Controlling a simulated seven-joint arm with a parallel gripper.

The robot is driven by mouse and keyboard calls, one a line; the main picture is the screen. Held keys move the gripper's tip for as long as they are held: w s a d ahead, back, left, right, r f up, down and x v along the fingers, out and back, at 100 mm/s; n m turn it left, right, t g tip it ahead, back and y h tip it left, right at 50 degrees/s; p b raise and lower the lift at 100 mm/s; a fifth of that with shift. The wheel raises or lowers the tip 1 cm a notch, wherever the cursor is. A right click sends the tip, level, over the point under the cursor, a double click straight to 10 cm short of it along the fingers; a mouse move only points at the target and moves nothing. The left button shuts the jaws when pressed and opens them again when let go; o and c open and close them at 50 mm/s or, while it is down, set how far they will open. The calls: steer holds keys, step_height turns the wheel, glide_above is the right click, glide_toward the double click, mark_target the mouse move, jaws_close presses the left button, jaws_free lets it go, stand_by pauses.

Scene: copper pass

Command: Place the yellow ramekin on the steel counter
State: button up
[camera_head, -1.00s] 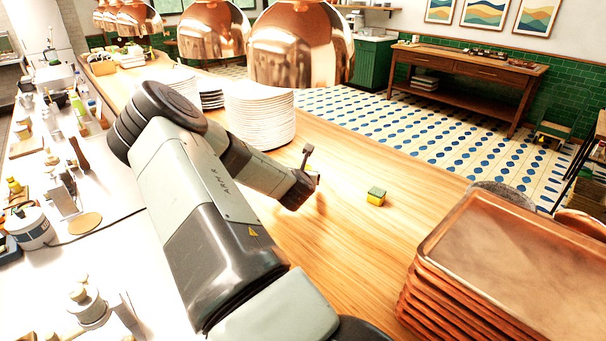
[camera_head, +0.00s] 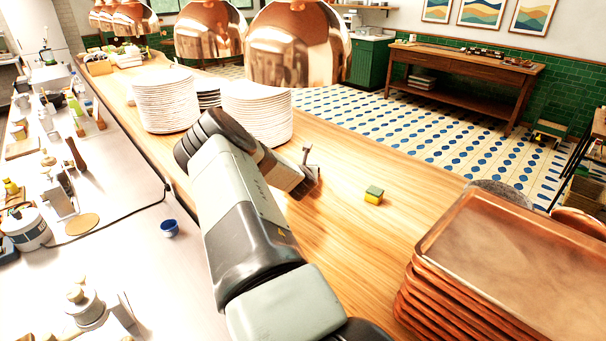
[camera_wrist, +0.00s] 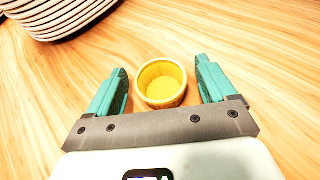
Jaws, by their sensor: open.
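The yellow ramekin (camera_wrist: 161,83) stands upright on the wooden counter in the wrist view, empty inside. My gripper (camera_wrist: 163,85) is open, its two teal fingers on either side of the ramekin with gaps to both. In the head view the ramekin is hidden by my arm, and the fingers of my gripper are mostly hidden too. The steel counter (camera_head: 130,235) runs along the left side of the head view.
A small blue cup (camera_head: 169,228) stands on the steel counter near its right edge. White plate stacks (camera_head: 258,112) stand behind my gripper. A green-and-yellow sponge (camera_head: 374,195) and stacked copper trays (camera_head: 520,250) are to the right. Copper lamps (camera_head: 295,45) hang above.

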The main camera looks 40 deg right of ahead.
steer(key=shift+w+d+f, duration=0.1)
steer(key=shift+w+d, duration=0.1)
steer(key=shift+d, duration=0.05)
steer(key=c, duration=1.2)
